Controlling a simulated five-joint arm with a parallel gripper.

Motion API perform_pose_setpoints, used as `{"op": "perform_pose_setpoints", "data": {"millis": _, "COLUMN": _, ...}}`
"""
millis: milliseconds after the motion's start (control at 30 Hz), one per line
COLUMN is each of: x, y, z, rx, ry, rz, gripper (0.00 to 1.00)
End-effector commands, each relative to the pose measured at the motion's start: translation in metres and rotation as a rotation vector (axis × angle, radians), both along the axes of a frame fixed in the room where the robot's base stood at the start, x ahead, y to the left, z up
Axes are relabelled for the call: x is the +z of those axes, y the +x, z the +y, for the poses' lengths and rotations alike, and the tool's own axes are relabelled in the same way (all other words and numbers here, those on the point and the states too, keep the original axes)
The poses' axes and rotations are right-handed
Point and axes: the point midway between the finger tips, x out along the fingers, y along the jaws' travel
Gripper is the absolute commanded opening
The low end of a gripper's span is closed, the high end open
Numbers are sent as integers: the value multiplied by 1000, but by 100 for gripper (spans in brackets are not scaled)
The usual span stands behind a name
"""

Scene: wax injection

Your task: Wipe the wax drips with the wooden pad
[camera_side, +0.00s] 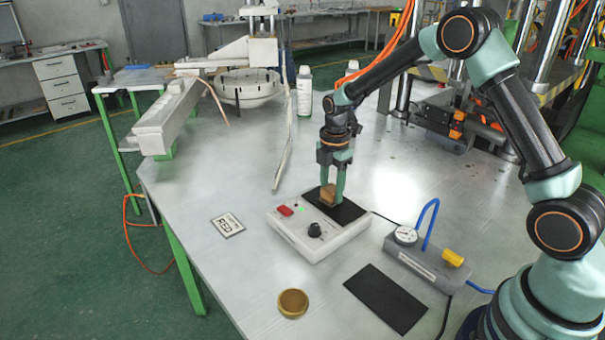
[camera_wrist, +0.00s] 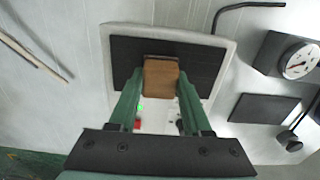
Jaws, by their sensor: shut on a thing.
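The wooden pad (camera_side: 328,195) is a small brown block. My gripper (camera_side: 333,192) is shut on it, with a green finger on either side. In the wrist view the wooden pad (camera_wrist: 161,78) sits between the fingertips of my gripper (camera_wrist: 161,90). The pad is over the black plate (camera_side: 350,212) on top of a white control box (camera_side: 320,241). The black plate also shows in the wrist view (camera_wrist: 208,60). I cannot tell whether the pad touches the plate. No wax drips can be made out in either view.
The box has a red switch (camera_side: 285,210) and a black knob (camera_side: 315,230). A gauge unit (camera_side: 425,262) with a blue hose stands to its right. A black mat (camera_side: 385,298), a brass dish (camera_side: 293,303) and a printed card (camera_side: 227,226) lie on the table.

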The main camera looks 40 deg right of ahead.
Motion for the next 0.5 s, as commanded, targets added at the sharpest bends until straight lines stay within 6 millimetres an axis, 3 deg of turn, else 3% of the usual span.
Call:
{"op": "perform_pose_setpoints", "data": {"millis": 367, "x": -1, "y": 35, "z": 0, "rx": 0, "ry": 0, "rz": 0, "gripper": 0}}
{"op": "perform_pose_setpoints", "data": {"millis": 467, "x": 9, "y": 36, "z": 0, "rx": 0, "ry": 0, "rz": -3, "gripper": 0}}
{"op": "perform_pose_setpoints", "data": {"millis": 500, "x": 20, "y": 36, "z": 0, "rx": 0, "ry": -1, "rz": -5, "gripper": 0}}
